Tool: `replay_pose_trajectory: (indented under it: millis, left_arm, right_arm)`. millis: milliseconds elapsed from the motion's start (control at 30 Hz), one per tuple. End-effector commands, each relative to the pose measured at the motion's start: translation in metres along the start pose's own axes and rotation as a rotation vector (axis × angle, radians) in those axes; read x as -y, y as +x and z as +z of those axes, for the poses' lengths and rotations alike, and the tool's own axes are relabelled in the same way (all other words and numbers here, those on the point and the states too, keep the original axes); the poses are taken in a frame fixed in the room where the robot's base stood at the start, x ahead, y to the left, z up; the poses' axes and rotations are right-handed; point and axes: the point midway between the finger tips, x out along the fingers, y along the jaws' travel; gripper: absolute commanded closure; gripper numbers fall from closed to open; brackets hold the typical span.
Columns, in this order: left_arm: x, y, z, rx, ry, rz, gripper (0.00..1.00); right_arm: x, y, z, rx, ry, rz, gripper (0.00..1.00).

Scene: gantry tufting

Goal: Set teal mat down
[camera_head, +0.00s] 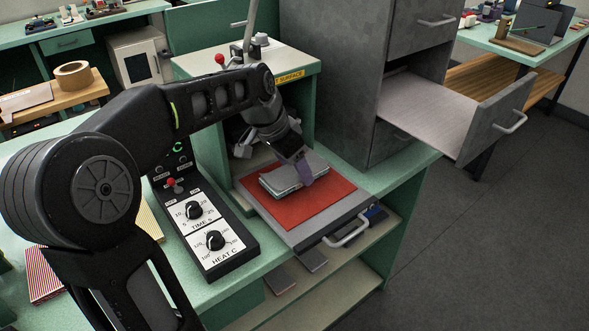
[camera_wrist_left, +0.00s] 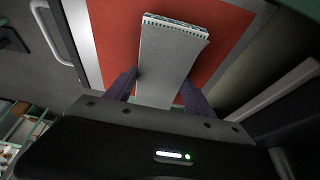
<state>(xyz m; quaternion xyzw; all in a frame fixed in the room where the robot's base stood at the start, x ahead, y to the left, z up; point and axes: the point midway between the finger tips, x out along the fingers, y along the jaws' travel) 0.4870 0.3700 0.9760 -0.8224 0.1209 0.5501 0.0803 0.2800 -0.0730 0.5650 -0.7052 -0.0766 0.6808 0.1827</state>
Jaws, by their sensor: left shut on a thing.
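The held mat (camera_head: 280,183) is a pale grey, faintly teal slab over the red pad of the press's pulled-out tray (camera_head: 310,232). In the left wrist view it shows as a long pale piece (camera_wrist_left: 170,50) with a dotted greenish far edge. My left gripper (camera_wrist_left: 157,92) has its purple fingers shut on the mat's two sides; one finger also shows in the head view. The mat lies low over the red pad (camera_head: 332,196); I cannot tell whether it touches. My right gripper is not in view.
The press (camera_head: 300,60) stands behind the tray. A control box (camera_head: 213,235) with two dials is to its left. A grey cabinet (camera_head: 340,60) with an open drawer (camera_head: 430,112) stands to the right. Striped sheets (camera_head: 45,275) lie at the left.

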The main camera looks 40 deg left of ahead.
Motion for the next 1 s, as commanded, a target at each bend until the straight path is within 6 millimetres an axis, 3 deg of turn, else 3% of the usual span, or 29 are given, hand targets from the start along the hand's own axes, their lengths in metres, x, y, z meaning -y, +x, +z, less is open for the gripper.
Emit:
replay_pose_trajectory:
  millis: [467, 500, 767, 1000]
  left_arm:
    - [-0.0001, 0.0124, 0.0051, -0.001, 0.001, -0.001, 0.77]
    - [-0.0001, 0.0118, 0.0049, -0.001, 0.001, -0.001, 0.36]
    - [-0.0002, 0.0112, 0.0047, -0.001, 0.001, -0.001, 0.15]
    - [-0.0002, 0.0105, 0.0044, -0.001, 0.001, -0.001, 0.15]
  right_arm:
    - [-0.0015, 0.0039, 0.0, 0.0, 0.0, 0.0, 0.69]
    - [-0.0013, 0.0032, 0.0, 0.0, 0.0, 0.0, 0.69]
    - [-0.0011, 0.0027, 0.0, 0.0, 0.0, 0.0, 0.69]
    - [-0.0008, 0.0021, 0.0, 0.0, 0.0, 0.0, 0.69]
